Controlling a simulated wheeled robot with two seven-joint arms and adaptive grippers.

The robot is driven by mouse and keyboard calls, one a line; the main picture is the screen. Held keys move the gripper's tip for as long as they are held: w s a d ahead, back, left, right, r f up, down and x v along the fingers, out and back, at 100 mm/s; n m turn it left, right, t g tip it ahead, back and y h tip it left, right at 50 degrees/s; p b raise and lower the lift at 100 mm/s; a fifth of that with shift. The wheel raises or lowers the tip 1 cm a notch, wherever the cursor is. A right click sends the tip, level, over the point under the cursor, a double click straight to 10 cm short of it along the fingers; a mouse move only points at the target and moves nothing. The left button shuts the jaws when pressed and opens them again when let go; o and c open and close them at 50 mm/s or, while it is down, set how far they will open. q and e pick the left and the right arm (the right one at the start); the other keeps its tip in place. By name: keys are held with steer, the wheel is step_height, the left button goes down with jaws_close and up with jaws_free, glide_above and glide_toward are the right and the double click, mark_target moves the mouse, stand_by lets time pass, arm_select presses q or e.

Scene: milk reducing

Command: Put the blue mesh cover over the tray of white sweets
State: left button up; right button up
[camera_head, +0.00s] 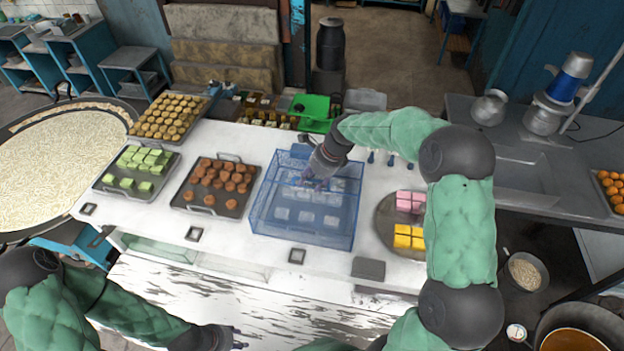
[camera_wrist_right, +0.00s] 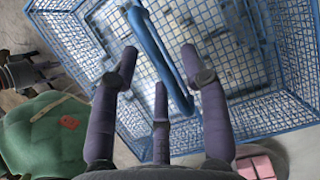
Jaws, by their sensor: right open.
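The blue mesh cover (camera_head: 303,232) stands on the white table, around and over the tray of white sweets. Several white sweets (camera_head: 306,216) show through its mesh; the tray's rim is hard to make out. My right gripper (camera_head: 312,182) is over the cover's top, open. In the right wrist view, its spread fingers (camera_wrist_right: 160,72) are on both sides of the cover's blue handle (camera_wrist_right: 165,62); contact cannot be told. My left gripper (camera_head: 238,338) is low at the front, apart from the cover; its fingers are too small to read.
Left of the cover are trays of brown sweets (camera_head: 219,183), green sweets (camera_head: 147,161) and round yellow sweets (camera_head: 170,114). A round tray with pink and yellow sweets (camera_head: 385,222) is close on the right. A green scale (camera_head: 313,110) stands behind.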

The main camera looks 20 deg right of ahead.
steer(key=v, duration=1.2)
